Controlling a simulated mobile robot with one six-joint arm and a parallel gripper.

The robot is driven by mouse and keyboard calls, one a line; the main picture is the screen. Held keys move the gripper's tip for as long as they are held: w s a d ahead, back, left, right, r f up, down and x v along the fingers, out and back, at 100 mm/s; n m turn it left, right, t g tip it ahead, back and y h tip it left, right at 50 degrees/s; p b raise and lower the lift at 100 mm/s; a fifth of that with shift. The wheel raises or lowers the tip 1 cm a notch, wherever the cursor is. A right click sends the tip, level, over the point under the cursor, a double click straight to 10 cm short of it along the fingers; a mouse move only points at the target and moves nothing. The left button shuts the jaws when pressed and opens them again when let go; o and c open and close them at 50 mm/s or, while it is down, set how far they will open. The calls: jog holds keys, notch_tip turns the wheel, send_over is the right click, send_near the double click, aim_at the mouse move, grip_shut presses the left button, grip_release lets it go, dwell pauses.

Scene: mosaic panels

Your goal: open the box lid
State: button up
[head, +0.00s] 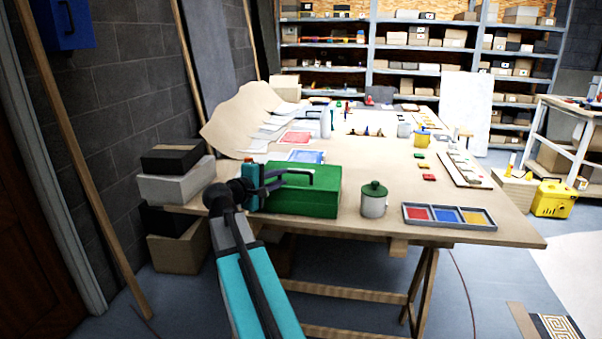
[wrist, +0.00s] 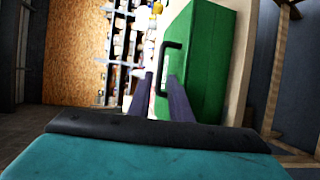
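The green box (head: 318,200) stands at the near left of the workbench, and its lid looks shut. A dark bar handle (head: 300,171) sits on it. In the wrist view the green box (wrist: 212,60) fills the right of centre, with the dark handle (wrist: 170,44) on its left part. My gripper (head: 284,181) reaches in from the left beside the box at about handle height. In the wrist view its two dark fingers (wrist: 160,80) are apart, with the near part of the handle showing between them. I cannot tell whether they touch it.
A white jar with a green lid (head: 374,205) and a tray of red, blue and yellow pieces (head: 408,222) stand right of the box on the workbench (head: 510,232). Stacked cartons (head: 178,188) stand left of my arm. Paper sheets (head: 240,120) lie behind the box.

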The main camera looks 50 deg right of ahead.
aim_at(298, 172)
jog(key=shift+d+f, duration=0.1)
jog(key=shift+d, duration=0.05)
jog(key=p+x, duration=0.1)
jog(key=x, duration=1.2)
jog(key=shift+w+d, duration=0.15)
jog(key=shift+d, duration=0.1)
